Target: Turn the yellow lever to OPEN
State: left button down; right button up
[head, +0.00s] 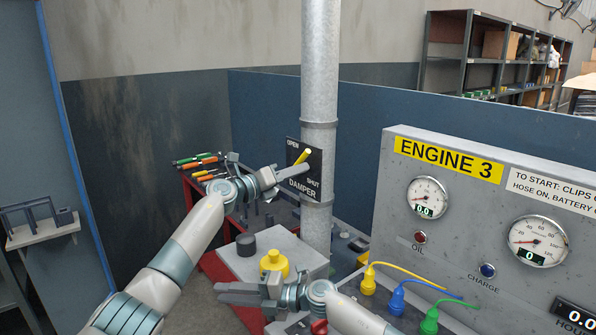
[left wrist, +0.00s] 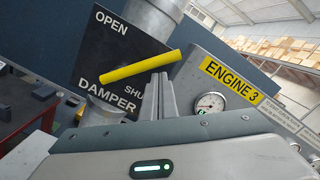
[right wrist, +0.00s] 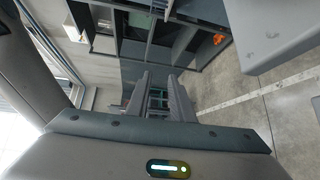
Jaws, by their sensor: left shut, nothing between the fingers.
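The yellow lever (head: 303,156) is on the black damper plate (head: 291,148) on the grey vertical pipe (head: 320,70). The plate reads OPEN at upper left and SHUT at lower right. My right gripper (head: 218,293) is open and empty, low down.
The ENGINE 3 panel (head: 448,160) with gauges stands to the right. A yellow knobbed part (head: 274,263) and a dark cylinder (head: 246,245) are on a grey block near my right gripper. Yellow, blue and green plugs sit at the panel's foot. Screwdrivers (head: 200,160) lie behind my left wrist.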

jog(key=s+a+f+m+t+y, duration=0.2)
jog(key=s+a+f+m+t, duration=0.3)
jog(key=s+f+m, duration=0.65)
jog(key=d+f+m+t+h, duration=0.3)
jog(key=d+f+m+h, duration=0.6)
jog(key=f, duration=0.7)
jog(key=s+d+f+m+g+h, duration=0.1)
jog(key=s+d+f+m+h, duration=0.2)
jog(key=d+f, duration=0.55)
jog(key=s+d+f+m+g+h, duration=0.1)
jog(key=s+d+f+m, duration=0.2)
jog(key=s+d+f, duration=0.55)
jog(key=s+d+f+m+g+h, duration=0.1)
jog(key=s+d+f+g+h, duration=0.1)
jog(key=s+d+f, duration=0.45)
jog(key=s+d+f+m+g+h, duration=0.1)
jog(key=s+d+f+m, duration=0.15)
jog(key=s+f, duration=0.6)
jog(key=s+d+f+g, duration=0.2)
jog(key=s+d, duration=0.1)
jog(key=s, duration=0.6)
jog(key=s+d+f+m+g+h, duration=0.1)
jog(key=s+d+f+g, duration=0.1)
jog(key=s, duration=0.7)
jog(key=s+d+f+g+h, duration=0.1)
jog(key=s+d+f, duration=0.2)
jog(key=s, duration=0.6)
jog(key=shift+s+d+f+m+g, duration=0.15)
jog(key=shift+s+d+m+g, duration=0.25)
jog(key=shift+d, duration=0.7)
